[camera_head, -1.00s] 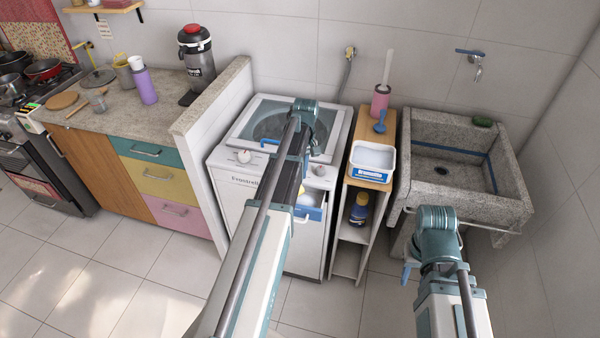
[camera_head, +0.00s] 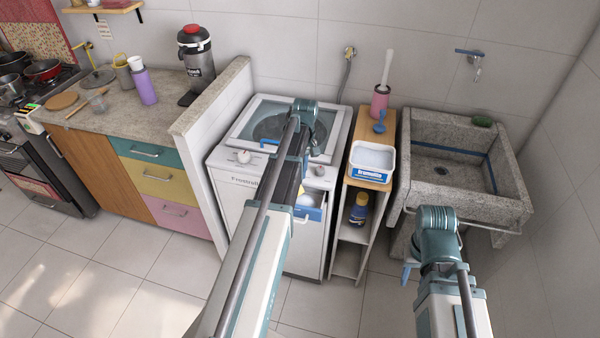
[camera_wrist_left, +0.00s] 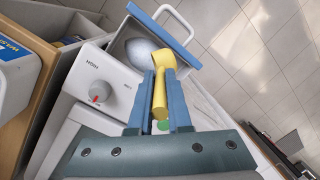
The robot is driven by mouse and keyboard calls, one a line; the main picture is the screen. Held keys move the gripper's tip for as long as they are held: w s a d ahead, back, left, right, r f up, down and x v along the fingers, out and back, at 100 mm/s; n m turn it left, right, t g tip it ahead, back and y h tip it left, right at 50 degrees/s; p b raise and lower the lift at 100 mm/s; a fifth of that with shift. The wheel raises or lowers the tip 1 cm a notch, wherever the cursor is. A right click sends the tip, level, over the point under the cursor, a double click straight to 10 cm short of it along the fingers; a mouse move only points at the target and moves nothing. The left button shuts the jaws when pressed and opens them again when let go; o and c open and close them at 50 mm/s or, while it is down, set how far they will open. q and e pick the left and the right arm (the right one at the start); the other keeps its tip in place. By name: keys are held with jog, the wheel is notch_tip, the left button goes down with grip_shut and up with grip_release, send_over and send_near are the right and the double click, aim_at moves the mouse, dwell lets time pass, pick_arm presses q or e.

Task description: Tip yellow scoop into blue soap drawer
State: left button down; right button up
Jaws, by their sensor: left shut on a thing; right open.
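The yellow scoop (camera_wrist_left: 162,82) is held by its handle between the blue fingers of my left gripper (camera_wrist_left: 160,92) in the left wrist view. Its bowl is over the blue-fronted soap drawer (camera_wrist_left: 166,36), near the front edge; the bowl's inside is hidden. A white heap (camera_wrist_left: 142,48) lies in the drawer. In the head view the open drawer (camera_head: 310,214) sticks out from the washing machine's front, and my left arm hides the left gripper. My right gripper (camera_head: 408,271) is low at the right, largely hidden by my arm, apart from the drawer.
The washing machine (camera_head: 236,182) has a knob beside the drawer. A narrow shelf (camera_head: 343,230) holds a white powder tub (camera_head: 372,172), a blue scoop-like item (camera_head: 380,122) and a dark bottle (camera_head: 359,210). A stone sink (camera_head: 512,200) stands right.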

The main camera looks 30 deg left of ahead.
pick_arm(q)
jog(key=shift+r, duration=0.1)
pick_arm(e)
jog(key=shift+r, duration=0.1)
pick_arm(q)
notch_tip(320, 180, up, 6)
jog(key=p, duration=0.6)
pick_arm(e)
notch_tip(320, 180, up, 6)
jog(key=shift+f, duration=0.1)
